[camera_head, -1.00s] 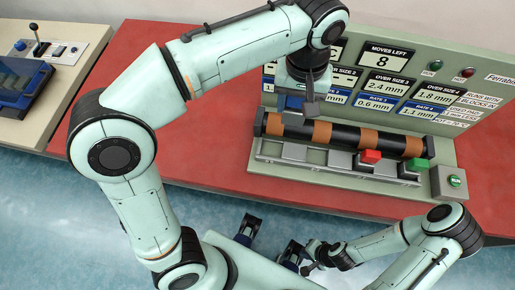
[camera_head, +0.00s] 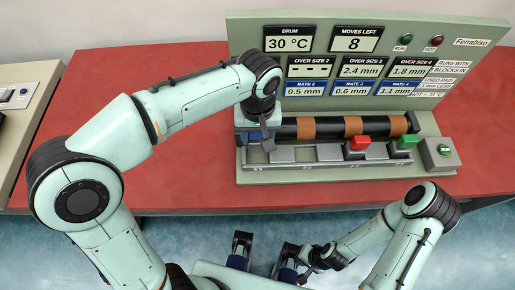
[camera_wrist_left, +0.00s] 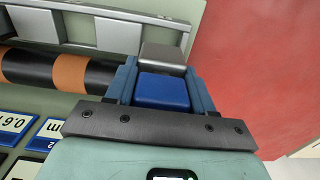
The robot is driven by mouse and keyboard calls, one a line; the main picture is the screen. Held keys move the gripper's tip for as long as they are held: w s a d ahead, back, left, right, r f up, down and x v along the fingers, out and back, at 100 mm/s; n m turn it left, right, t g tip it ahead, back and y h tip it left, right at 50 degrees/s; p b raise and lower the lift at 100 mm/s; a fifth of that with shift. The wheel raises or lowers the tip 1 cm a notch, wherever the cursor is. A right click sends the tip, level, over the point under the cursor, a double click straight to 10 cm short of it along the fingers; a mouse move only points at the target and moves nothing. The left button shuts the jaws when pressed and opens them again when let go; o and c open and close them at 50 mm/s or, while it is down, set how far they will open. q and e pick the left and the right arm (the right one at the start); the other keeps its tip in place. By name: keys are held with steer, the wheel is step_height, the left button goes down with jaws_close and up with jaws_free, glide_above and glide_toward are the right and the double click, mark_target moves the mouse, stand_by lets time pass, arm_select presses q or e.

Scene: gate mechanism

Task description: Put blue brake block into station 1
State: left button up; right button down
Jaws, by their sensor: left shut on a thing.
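The blue brake block (camera_wrist_left: 163,92) sits between the fingers of my left gripper (camera_wrist_left: 160,80) in the left wrist view, and the gripper is shut on it. A grey metallic block (camera_wrist_left: 163,56) lies just beyond it. In the head view, my left gripper (camera_head: 260,138) is at the left end of the dark drum with brown bands (camera_head: 330,127), over the left end of the grey slotted tray (camera_head: 325,171). Whether the blue block touches drum or tray cannot be told. My right gripper (camera_head: 306,268) is low in front of the table; its jaws are too small to read.
A red block (camera_head: 360,143) and a green block (camera_head: 407,141) stand along the tray's right half. The display panel (camera_head: 410,30) rises behind the drum. A grey box with a green button (camera_head: 440,153) stands right. The red table (camera_head: 190,185) is clear at left.

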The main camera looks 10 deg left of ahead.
mark_target(258, 148)
arm_select(q)
steer(key=shift+f+b, duration=0.55)
steer(key=shift+f, duration=2.75)
steer(key=shift+f, duration=0.15)
steer(key=o, duration=1.3)
step_height(258, 148, up, 12)
steer(key=p, duration=0.2)
steer(key=shift+p, duration=0.3)
